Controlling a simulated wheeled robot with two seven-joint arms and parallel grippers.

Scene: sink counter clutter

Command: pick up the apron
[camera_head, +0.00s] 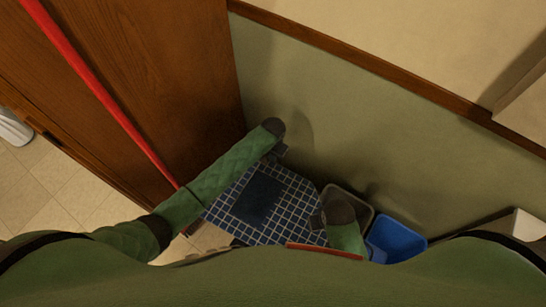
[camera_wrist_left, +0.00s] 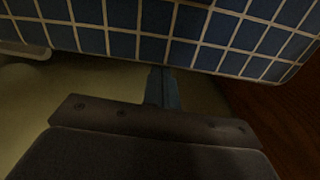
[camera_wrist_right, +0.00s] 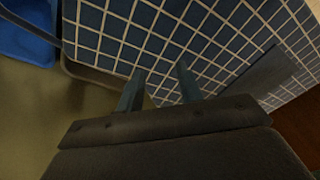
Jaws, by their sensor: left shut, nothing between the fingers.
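A blue cloth with a white grid and a plain dark panel, which looks like the apron (camera_head: 225,213), lies spread out below my arms. It also shows in the left wrist view (camera_wrist_left: 120,44) and the right wrist view (camera_wrist_right: 215,45). My left gripper (camera_head: 281,151) is at its far edge, by the green wall; its fingers (camera_wrist_left: 162,72) are shut and empty, in front of the cloth's edge. My right gripper (camera_wrist_right: 160,72) is open, its two fingers apart with the checked cloth behind them. I cannot tell whether either gripper touches the cloth.
A blue bin (camera_head: 397,238) and a grey bin (camera_head: 357,200) stand to the right of the cloth. A brown wooden panel (camera_head: 170,70) with a red pole (camera_head: 105,98) in front is at the left. The green wall (camera_head: 380,130) closes off the far side.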

